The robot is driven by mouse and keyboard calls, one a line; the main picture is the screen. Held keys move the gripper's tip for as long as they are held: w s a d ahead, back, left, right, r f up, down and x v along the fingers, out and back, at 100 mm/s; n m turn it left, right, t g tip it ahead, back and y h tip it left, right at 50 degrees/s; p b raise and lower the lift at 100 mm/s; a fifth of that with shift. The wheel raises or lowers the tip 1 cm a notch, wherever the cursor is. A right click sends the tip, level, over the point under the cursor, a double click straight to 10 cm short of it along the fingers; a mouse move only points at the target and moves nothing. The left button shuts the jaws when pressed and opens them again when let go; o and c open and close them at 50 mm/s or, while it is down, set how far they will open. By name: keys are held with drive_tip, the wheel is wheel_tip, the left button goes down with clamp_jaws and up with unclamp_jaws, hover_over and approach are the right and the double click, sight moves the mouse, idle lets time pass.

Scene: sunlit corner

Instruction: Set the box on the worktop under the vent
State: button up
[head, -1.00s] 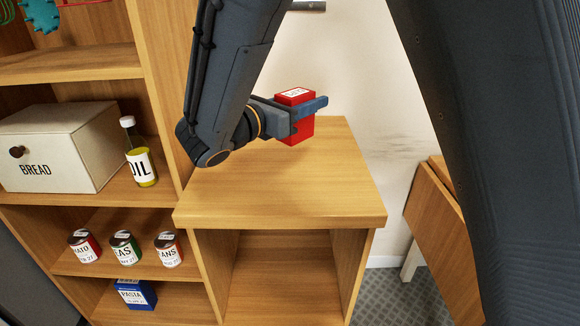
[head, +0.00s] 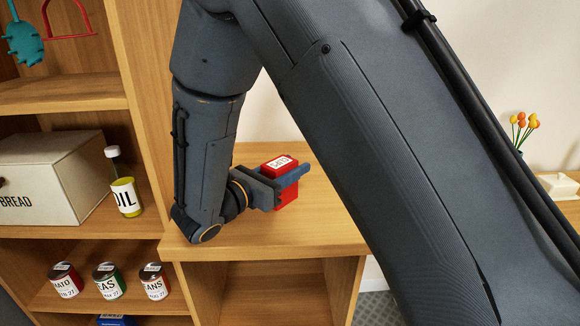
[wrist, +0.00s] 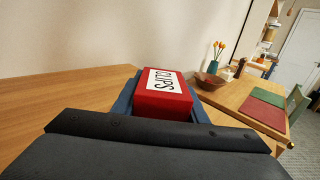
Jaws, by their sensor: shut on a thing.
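The red box (head: 290,196) has a white label on top, which reads CLIPS in the wrist view (wrist: 163,104). My gripper (head: 280,184) is shut on the box, with one finger along each side. The box is upright, low over or on the wooden worktop (head: 320,232); I cannot tell whether its base touches. The worktop also spreads to the left in the wrist view (wrist: 45,100). No vent shows in either view now.
A shelf unit at left holds a bread bin (head: 45,180), an oil bottle (head: 124,185) and several cans (head: 108,281). A pale wall stands behind the worktop. In the wrist view, a table (wrist: 238,98) with a bowl (wrist: 209,81) and flowers lies to the right.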

drive_tip(key=o, duration=1.2)
drive_tip(key=shift+s+a, duration=0.1)
drive_tip(key=shift+a, duration=0.05)
drive_tip(key=b+v, duration=0.1)
drive_tip(key=v, duration=1)
drive_tip(key=shift+b, duration=0.4)
drive_tip(key=shift+s+a+r, duration=0.1)
drive_tip(key=shift+s+a, duration=0.1)
drive_tip(key=shift+s, duration=0.1)
